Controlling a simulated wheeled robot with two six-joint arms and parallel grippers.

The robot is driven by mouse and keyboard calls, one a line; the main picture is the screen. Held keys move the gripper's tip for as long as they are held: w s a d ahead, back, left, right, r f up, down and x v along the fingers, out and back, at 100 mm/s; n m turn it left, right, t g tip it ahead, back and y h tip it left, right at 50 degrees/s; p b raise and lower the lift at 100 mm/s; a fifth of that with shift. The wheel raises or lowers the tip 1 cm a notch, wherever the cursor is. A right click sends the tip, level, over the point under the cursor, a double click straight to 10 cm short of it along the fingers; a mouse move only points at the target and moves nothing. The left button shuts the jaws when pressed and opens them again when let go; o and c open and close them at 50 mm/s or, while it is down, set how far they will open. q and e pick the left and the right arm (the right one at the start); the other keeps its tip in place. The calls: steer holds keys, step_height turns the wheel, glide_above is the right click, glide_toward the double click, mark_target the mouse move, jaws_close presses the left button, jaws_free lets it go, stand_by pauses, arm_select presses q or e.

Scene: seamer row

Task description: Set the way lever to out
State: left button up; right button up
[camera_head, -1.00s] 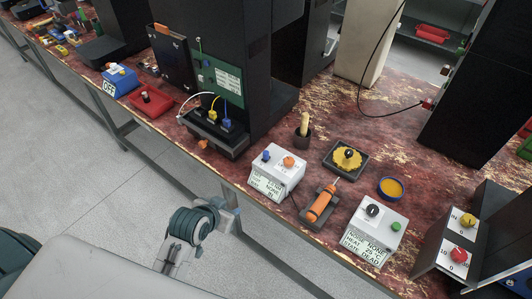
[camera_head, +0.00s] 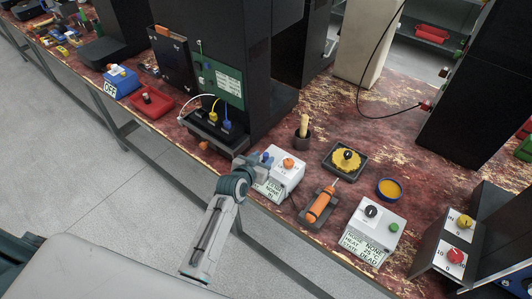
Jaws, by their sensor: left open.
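A white box (camera_head: 282,178) stands at the bench's front edge in the middle of the head view. It has a small blue lever or knob (camera_head: 266,156) at its upper left and an orange button (camera_head: 289,163) to the right of it. The label on its front is hard to read; its last line seems to say IN. My left gripper (camera_head: 252,163) is at the left side of this box, close beside the blue lever. It is open; its fingers are small and partly merge with the box, so I cannot tell whether they touch the lever. My right gripper is not in view.
An orange tool in a dark holder (camera_head: 317,208) lies right of the box. A second white box (camera_head: 368,231) with a black knob stands further right. A small pot (camera_head: 303,138) and a black tray (camera_head: 345,160) stand behind. A dark tower (camera_head: 240,70) rises at the back left.

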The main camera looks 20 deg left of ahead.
mark_target(265, 156)
arm_select(q)
steer(key=shift+x, duration=1.8)
steer(key=shift+c, duration=0.2)
